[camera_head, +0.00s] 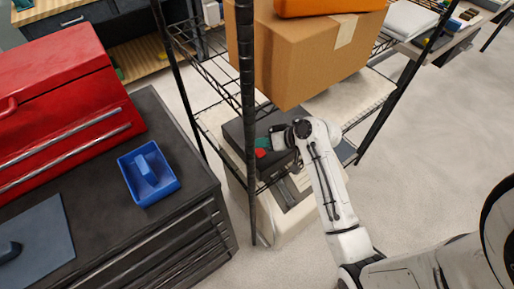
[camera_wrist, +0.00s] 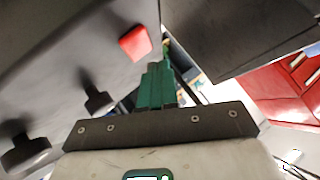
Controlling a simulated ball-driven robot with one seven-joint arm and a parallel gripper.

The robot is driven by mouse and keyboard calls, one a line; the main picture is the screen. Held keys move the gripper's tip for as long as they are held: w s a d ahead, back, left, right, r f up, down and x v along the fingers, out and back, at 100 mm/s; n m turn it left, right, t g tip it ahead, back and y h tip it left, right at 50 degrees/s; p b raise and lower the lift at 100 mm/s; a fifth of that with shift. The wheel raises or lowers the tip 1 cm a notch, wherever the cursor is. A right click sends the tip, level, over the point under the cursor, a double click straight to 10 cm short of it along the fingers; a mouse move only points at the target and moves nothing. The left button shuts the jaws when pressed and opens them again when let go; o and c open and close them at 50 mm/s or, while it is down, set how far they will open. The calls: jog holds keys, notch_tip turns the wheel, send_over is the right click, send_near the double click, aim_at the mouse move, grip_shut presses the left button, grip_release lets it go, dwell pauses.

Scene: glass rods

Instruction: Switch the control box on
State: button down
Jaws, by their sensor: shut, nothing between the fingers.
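The control box (camera_head: 238,132) is a dark grey box on the wire shelf in the head view, partly hidden by the black post and my arm. A red button (camera_head: 260,154) shows on its near side. In the wrist view the grey panel (camera_wrist: 65,55) fills the left, with the red button (camera_wrist: 134,42) and two black knobs (camera_wrist: 97,100) below it. My gripper (camera_head: 263,143) is beside the panel, close to the red button. Its green fingers (camera_wrist: 157,72) are shut and empty, just right of the button in the wrist view. Contact cannot be told.
A black shelf post (camera_head: 247,90) stands in front of the box. A cardboard box (camera_head: 305,52) sits on the shelf above. A dark tool cabinet (camera_head: 185,205) with a red toolbox (camera_head: 60,95) and blue tray (camera_head: 148,174) is at left. Floor at right is clear.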

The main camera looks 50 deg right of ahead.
aim_at(263, 153)
jog(key=shift+f, duration=0.4)
jog(key=shift+w+f+b, duration=0.1)
jog(key=shift+f+b, duration=0.2)
jog(key=shift+b, duration=0.05)
dwell(0.7)
jog(key=shift+r, duration=0.1)
jog(key=shift+r+p, duration=0.65)
jog(key=shift+p, duration=0.2)
jog(key=r+p, duration=0.2)
jog(key=s+r+p, duration=0.1)
jog(key=r+p, duration=0.1)
jog(key=r, duration=0.1)
jog(key=shift+a+p, duration=0.1)
jog(key=shift+p, duration=0.3)
jog(key=shift+f, duration=0.1)
dwell(0.4)
